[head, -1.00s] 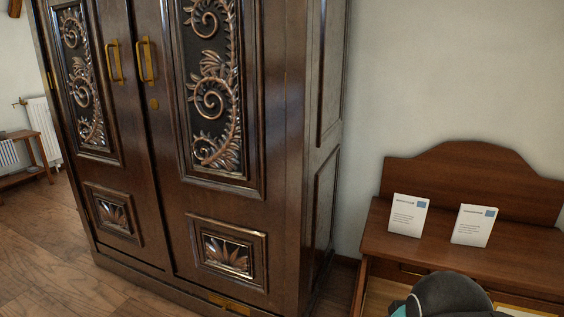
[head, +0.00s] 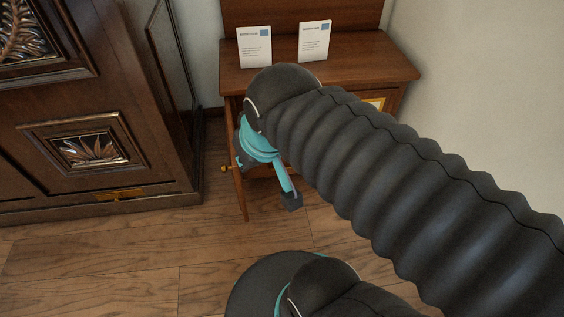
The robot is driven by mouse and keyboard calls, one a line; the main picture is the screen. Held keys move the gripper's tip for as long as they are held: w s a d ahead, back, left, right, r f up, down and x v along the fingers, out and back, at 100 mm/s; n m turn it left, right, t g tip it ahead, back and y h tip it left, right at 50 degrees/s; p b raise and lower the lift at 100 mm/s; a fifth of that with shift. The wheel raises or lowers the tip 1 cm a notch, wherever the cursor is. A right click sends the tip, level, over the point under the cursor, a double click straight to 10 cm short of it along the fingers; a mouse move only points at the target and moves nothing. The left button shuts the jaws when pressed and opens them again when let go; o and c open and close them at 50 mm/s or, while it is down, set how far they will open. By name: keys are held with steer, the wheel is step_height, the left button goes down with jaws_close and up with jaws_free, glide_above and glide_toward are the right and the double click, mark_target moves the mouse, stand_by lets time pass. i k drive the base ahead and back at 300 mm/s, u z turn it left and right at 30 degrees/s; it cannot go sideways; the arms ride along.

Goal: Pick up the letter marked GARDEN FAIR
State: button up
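Two white letters, each with a blue-grey square in the top right corner, stand propped up and apart on the brown wooden desk (head: 345,75). The left letter (head: 254,47) and the right letter (head: 314,41) carry small headings; I cannot read for sure which one is GARDEN FAIR. My arm reaches in from the right, below and in front of the desktop. My gripper (head: 290,199) shows only in part at the arm's teal end, lower than the letters and touching neither. Its fingers are not clear enough to tell open from shut.
A dark carved armoire (head: 150,160) stands to the left of the desk, with a narrow gap between. The wooden floor (head: 120,260) in front is clear.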

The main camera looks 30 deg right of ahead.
mark_target(314, 40)
steer(key=z, duration=0.45)
steer(key=k, duration=0.55)
steer(key=z, duration=1.15)
steer(key=i, duration=0.95)
steer(key=u, duration=0.3)
